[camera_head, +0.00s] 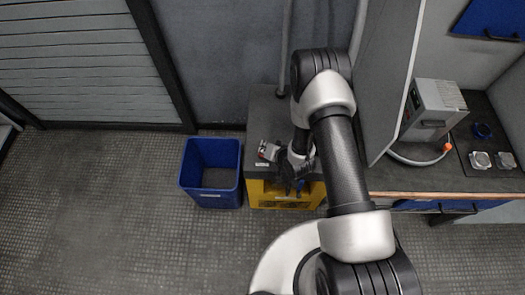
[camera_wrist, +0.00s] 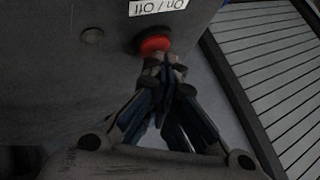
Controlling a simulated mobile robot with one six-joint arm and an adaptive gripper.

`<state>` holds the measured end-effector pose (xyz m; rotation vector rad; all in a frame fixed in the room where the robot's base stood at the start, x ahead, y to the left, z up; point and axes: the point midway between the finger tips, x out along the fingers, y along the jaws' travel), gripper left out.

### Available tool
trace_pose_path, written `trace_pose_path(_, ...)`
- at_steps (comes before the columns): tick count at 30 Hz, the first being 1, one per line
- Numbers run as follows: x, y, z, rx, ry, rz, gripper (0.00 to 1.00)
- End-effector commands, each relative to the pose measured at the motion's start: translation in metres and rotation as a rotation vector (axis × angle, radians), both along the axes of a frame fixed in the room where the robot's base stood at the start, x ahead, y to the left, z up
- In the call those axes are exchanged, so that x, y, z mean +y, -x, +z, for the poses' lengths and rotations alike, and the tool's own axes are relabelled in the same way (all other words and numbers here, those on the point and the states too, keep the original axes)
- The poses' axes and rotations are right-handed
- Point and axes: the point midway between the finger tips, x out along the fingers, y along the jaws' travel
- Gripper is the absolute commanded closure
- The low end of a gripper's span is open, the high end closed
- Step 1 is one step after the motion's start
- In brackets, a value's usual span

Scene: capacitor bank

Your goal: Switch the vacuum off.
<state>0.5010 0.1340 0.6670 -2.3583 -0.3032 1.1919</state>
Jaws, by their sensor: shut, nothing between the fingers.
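In the wrist view a red round button (camera_wrist: 154,45) with a dark collar sits on a dark grey surface. A white label reading "On / Off" (camera_wrist: 158,7) appears upside down beside it. My gripper (camera_wrist: 163,64) is shut and empty, its fingertips right at the button's lower edge in the picture; I cannot tell whether they touch it. The button is not visible in that view, and my arm covers part of the unit.
A blue open bin (camera_head: 211,172) stands left of the unit. On the right, a workbench (camera_head: 395,180) carries a grey box (camera_head: 433,108) and a hose with an orange end. The floor at left is clear.

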Motion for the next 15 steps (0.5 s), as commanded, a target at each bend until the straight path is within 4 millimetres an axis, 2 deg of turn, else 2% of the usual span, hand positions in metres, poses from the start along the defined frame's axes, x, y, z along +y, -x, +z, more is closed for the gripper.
trace_pose_path(11, 0.0001, 0.0004, 0.0042, 0.001, 0.001, 0.000, 1.00)
trace_pose_path(15, 0.0000, 0.0002, 0.0128, 0.001, 0.000, 0.001, 1.00)
